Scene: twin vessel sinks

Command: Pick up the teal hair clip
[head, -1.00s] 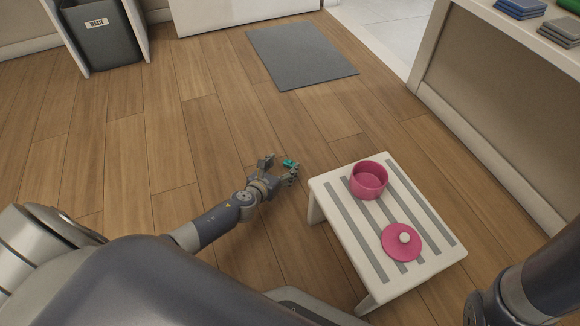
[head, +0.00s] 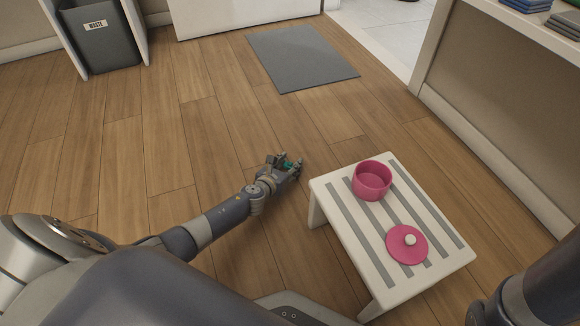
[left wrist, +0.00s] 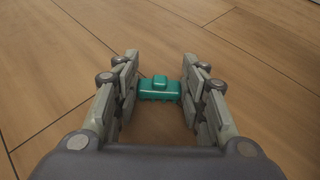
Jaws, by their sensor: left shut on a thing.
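The teal hair clip (left wrist: 159,91) sits between the two fingers of my left gripper (left wrist: 158,92) in the left wrist view, touching or nearly touching both. In the head view the clip (head: 287,165) is a small teal patch, partly hidden by the fingers of the left gripper (head: 285,162). The gripper is shut on the clip, low over the wooden floor. I cannot tell whether the clip still touches the floor. My right arm shows at the lower right of the head view, but its gripper is out of view.
A white slatted stool (head: 333,215) stands right of my left gripper, bearing a pink pot (head: 371,182) and a pink lid (head: 407,244). A grey mat (head: 302,58) lies beyond. A waste bin (head: 103,40) stands at the far left. The floor between is clear.

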